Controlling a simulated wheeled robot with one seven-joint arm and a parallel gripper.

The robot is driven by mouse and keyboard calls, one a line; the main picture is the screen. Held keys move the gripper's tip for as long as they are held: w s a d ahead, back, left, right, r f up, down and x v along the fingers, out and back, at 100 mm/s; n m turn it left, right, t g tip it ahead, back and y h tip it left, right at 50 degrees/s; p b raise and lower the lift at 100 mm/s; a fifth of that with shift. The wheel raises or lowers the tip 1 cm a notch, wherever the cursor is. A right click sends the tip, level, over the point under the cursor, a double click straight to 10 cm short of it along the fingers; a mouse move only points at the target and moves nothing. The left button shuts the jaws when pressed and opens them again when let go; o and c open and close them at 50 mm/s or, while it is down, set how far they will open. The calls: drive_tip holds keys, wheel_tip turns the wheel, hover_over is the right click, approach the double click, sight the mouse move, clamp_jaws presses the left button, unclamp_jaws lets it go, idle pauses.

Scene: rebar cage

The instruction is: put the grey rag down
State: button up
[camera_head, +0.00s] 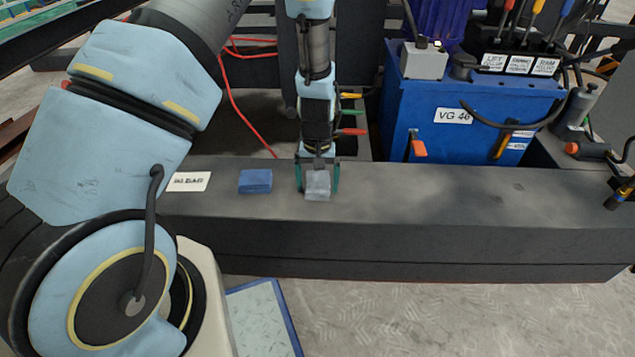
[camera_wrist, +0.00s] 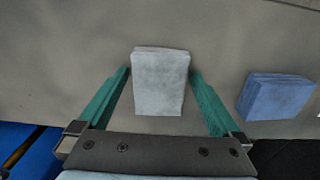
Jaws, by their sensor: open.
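The grey rag (camera_head: 317,186) is a small folded light-grey pad on the dark grey bench top. In the wrist view the grey rag (camera_wrist: 160,82) lies flat between my two green fingers, with a gap on each side. My gripper (camera_head: 318,180) points down at the rag with its fingers spread. In the wrist view my gripper (camera_wrist: 160,78) is open, one finger to each side of the rag, and neither finger clearly touches it.
A folded blue rag (camera_head: 256,181) lies left of the grey one; it also shows in the wrist view (camera_wrist: 275,96). A white label (camera_head: 188,181) is further left. A blue hydraulic unit (camera_head: 470,115) with levers stands behind the bench (camera_head: 430,200). The bench top to the right is largely clear.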

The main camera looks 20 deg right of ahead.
sight(317, 184)
drive_tip(key=shift+r, duration=0.1)
wheel_tip(317, 184, up, 12)
drive_tip(key=p, duration=0.4)
drive_tip(key=w+a+r+n, duration=0.2)
drive_tip(key=w+a+r, duration=0.1)
drive_tip(key=a+r, duration=0.8)
drive_tip(key=s+a+r+n, duration=0.1)
drive_tip(key=s+a+r, duration=0.1)
drive_tip(key=a, duration=0.7)
drive_tip(key=s+a+r+t, duration=0.1)
drive_tip(key=s+a+r, duration=0.2)
drive_tip(key=a, duration=0.6)
drive_tip(key=shift+s+a+n+t, duration=0.3)
drive_tip(key=shift+s+a+n, duration=0.1)
drive_tip(key=shift+s, duration=0.15)
wheel_tip(317, 184, up, 31)
drive_tip(key=p, duration=3.1)
